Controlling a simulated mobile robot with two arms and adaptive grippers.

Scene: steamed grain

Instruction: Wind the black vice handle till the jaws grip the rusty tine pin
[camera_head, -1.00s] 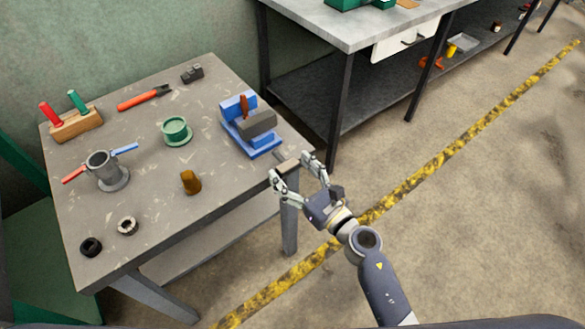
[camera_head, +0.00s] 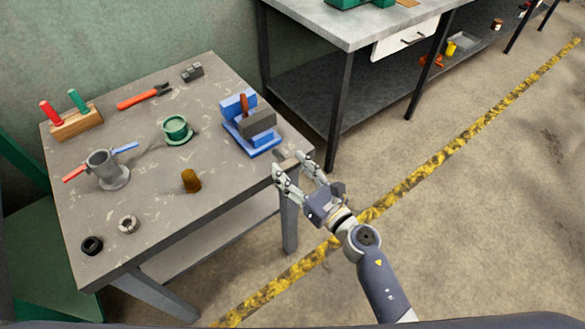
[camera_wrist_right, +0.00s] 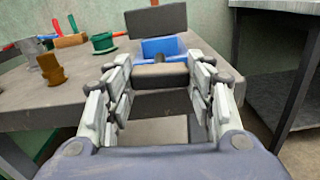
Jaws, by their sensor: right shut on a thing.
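The blue vice (camera_head: 232,126) sits at the right edge of the worktable. Its dark grey block (camera_head: 259,122) faces my side. The rusty tine pin (camera_head: 243,103) stands upright between that block and the rear blue part; whether they touch it cannot be told. My right gripper (camera_head: 291,164) is at the table's right corner, in front of the vice. In the right wrist view its fingers (camera_wrist_right: 160,80) are shut on the ends of a dark brownish bar, the vice handle (camera_wrist_right: 160,70), below the grey block (camera_wrist_right: 156,20). My left gripper is out of view.
On the worktable (camera_head: 150,220) stand a grey cylinder with red and blue handles (camera_head: 105,167), a green cup (camera_head: 175,129), a brown piece (camera_head: 191,180), pliers (camera_head: 140,97) and a wooden rack (camera_head: 76,123). A grey bench (camera_head: 335,25) stands behind; the floor at right is clear.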

